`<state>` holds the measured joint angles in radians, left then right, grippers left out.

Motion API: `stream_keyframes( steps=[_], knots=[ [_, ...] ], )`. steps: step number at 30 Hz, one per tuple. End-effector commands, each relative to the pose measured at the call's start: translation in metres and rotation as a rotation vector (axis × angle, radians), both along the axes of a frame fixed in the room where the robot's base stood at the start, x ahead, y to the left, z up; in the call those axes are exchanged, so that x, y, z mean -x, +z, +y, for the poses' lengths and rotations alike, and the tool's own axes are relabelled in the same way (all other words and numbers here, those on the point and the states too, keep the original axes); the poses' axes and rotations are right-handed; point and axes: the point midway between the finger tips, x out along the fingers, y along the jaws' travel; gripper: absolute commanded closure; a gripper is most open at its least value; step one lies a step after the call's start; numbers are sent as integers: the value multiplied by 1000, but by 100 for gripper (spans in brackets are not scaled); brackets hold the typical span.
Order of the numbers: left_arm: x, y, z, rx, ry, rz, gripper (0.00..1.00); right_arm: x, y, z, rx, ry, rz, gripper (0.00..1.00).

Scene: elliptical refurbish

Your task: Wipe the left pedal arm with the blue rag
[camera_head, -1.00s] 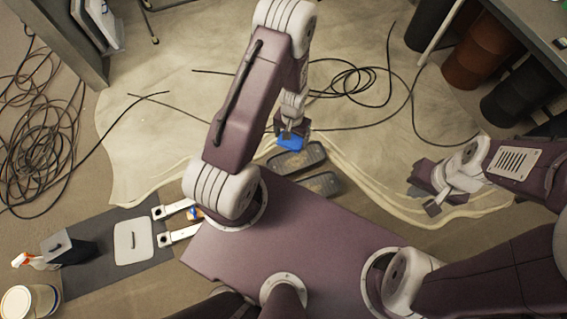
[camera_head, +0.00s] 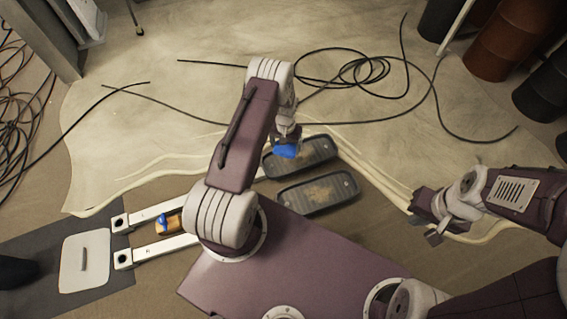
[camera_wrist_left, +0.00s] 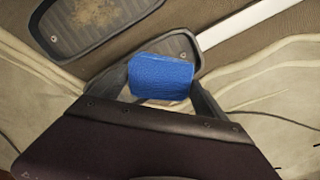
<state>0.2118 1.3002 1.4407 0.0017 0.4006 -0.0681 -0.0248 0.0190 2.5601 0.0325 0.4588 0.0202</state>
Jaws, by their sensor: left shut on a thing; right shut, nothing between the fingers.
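My left gripper (camera_head: 287,138) is shut on the blue rag (camera_head: 285,151), which hangs over the far dark pedal (camera_head: 318,150). In the left wrist view the blue rag (camera_wrist_left: 160,78) sits between the fingers, in front of a pedal (camera_wrist_left: 187,50); I cannot tell whether they touch. The near pedal (camera_head: 318,192) has a worn tan patch. Two white pedal arms, one farther (camera_head: 148,215) and one nearer (camera_head: 152,252), run left from the pedals, partly hidden by my left arm. My right gripper (camera_head: 434,232) is shut and empty at the right.
A small orange-brown block with a blue top (camera_head: 168,222) lies between the white arms. A white panel (camera_head: 84,262) lies on a dark mat (camera_head: 35,232) at left. Black cable (camera_head: 345,72) crosses the pale sheet (camera_head: 200,100). Barrels (camera_head: 508,38) stand at back right.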

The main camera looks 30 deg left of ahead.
Motion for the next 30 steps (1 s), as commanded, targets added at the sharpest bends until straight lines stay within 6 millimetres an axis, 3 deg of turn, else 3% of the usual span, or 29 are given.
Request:
stream_keyframes(
  steps=[1,6,19,30],
  knots=[
    [-3,-35,4,0,6,-2,47,0,-32,0,0,0,0,100],
    [-10,-68,13,0,17,-2,47,0,-61,0,0,0,0,100],
    [-11,-80,15,0,21,-1,47,0,-70,0,0,0,0,100],
    [-11,-125,15,0,21,0,47,0,-110,0,0,0,0,100]
  ],
)
